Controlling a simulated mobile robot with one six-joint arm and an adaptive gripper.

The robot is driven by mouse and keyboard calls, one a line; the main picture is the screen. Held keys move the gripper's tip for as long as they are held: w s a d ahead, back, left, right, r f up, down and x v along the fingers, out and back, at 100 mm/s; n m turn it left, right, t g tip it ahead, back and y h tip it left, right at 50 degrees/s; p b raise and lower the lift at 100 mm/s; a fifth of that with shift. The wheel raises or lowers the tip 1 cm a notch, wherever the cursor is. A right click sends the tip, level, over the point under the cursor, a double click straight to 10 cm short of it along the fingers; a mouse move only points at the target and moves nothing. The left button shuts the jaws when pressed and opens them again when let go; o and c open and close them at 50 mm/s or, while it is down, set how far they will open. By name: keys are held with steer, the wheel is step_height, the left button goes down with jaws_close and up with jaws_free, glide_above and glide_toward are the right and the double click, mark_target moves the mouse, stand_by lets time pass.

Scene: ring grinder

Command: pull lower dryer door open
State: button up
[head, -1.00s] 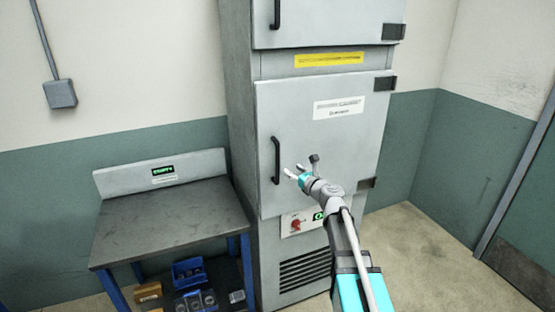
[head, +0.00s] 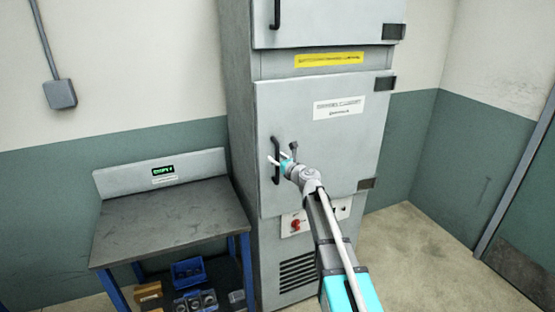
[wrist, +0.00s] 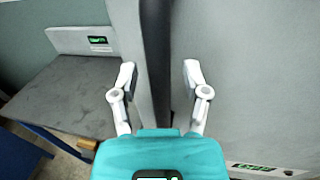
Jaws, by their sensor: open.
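The lower dryer door (head: 335,150) is a grey panel with a white label, and it looks shut. Its black vertical bar handle (head: 275,172) is on the door's left side. My gripper (head: 276,158) is at the upper part of this handle in the head view. In the wrist view my gripper (wrist: 158,78) is open, with the dark handle (wrist: 157,50) running between its two white fingers. Neither finger appears to touch the handle there; the right finger is nearer the door face.
A workbench (head: 165,220) with blue legs stands left of the dryer, with blue bins (head: 188,270) on its lower shelf. A red switch (head: 295,224) sits below the door. Open floor (head: 410,250) lies to the right. The upper door (head: 325,20) is above.

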jaws_close()
steer(key=shift+s+d, duration=0.1)
steer(key=shift+s, duration=0.05)
stand_by(0.4)
